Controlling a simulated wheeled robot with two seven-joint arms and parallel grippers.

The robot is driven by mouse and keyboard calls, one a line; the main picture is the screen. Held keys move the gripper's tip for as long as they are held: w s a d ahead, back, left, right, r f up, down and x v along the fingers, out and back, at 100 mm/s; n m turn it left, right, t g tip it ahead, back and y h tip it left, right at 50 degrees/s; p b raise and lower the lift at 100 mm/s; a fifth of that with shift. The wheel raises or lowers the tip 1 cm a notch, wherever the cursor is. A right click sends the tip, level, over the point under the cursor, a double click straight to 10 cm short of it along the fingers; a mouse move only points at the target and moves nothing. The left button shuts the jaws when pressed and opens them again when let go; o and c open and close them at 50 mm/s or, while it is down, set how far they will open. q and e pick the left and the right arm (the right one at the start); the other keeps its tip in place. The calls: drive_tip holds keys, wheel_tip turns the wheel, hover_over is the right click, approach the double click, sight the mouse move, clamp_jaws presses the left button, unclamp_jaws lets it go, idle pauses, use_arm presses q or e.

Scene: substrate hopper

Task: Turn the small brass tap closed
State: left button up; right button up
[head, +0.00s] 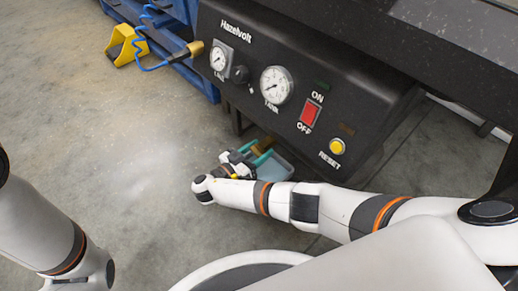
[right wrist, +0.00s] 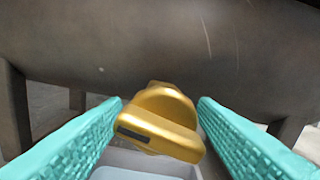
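The small brass tap (right wrist: 158,118) sits below the dark tank in the right wrist view. Its rounded handle has a dark slot on the left of its front face. In the head view a bit of the brass tap (head: 262,145) shows under the black control panel. My right gripper (head: 257,156) is there, its teal fingers pointing at the tap. My left gripper is out of view; only part of the left arm shows.
A pale tray (head: 279,167) stands on the floor below the tap. The black panel (head: 300,75) with gauges, a red switch and a yellow reset button overhangs my right gripper. Dark legs (right wrist: 18,110) flank the tap. Open concrete floor lies to the left.

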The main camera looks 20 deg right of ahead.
drive_tip(key=c, duration=0.7)
drive_tip(key=shift+f+m+b, duration=0.2)
drive_tip(key=shift+m+b, duration=0.25)
drive_tip(key=shift+m, duration=0.05)
drive_tip(key=m+b, duration=0.2)
drive_tip(key=shift+f+m, duration=0.15)
drive_tip(key=shift+m, duration=0.25)
drive_tip(key=shift+m+b, duration=0.35)
drive_tip(key=shift+m, duration=0.15)
drive_tip(key=shift+r+m, duration=0.35)
drive_tip(key=shift+m, duration=0.05)
drive_tip(key=o, duration=0.9)
